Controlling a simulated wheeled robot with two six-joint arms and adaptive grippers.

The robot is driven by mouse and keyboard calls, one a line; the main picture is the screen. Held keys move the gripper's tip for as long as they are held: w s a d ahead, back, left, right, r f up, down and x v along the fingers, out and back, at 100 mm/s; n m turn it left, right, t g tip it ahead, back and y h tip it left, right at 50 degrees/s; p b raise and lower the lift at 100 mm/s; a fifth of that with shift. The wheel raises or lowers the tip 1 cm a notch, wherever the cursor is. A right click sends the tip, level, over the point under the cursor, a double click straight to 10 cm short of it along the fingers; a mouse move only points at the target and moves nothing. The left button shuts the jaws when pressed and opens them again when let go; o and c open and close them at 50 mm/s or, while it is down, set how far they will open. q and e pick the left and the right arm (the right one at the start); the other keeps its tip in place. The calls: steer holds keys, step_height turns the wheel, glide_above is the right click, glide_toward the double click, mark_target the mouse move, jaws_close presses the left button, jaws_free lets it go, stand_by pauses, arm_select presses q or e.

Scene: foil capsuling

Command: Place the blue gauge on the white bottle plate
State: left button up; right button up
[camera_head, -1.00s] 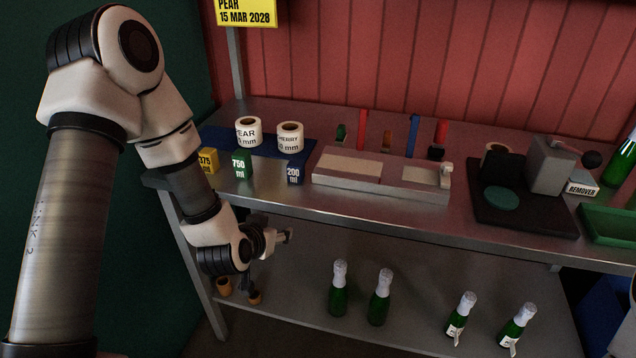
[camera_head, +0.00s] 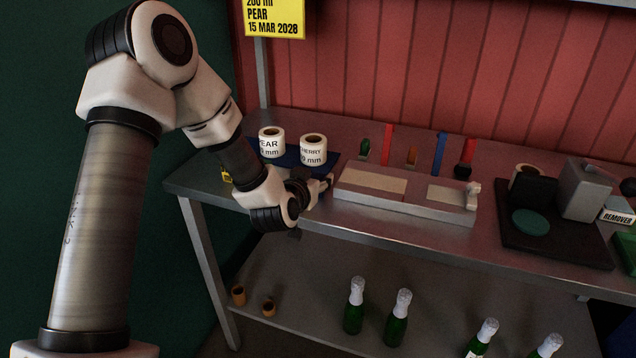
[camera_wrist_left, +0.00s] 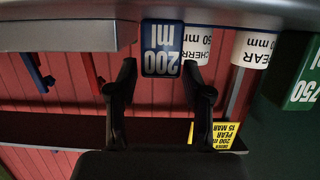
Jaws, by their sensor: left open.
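The blue gauge (camera_wrist_left: 162,48), a block marked 200 ml, shows upside down in the left wrist view. My left gripper (camera_wrist_left: 160,70) is open, with one finger on each side of the gauge's near end; I cannot tell whether they touch it. A long pale block (camera_head: 400,207) with two cream panels lies just right of the gripper; the left panel (camera_head: 375,180) is the larger. I cannot tell which part is the bottle plate. My right gripper is not in view.
Several coloured upright pieces (camera_head: 439,152) stand behind the pale block. A dark press (camera_head: 540,235) is at right. Green bottles (camera_head: 398,318) stand on the lower shelf.

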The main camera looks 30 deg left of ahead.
arm_select(q)
steer(key=shift+x, duration=1.1)
steer(key=shift+s+r, duration=0.1)
steer(key=shift+s, duration=0.15)
steer(key=shift+c, duration=1.1)
steer(key=shift+d, duration=0.1)
jaws_close()
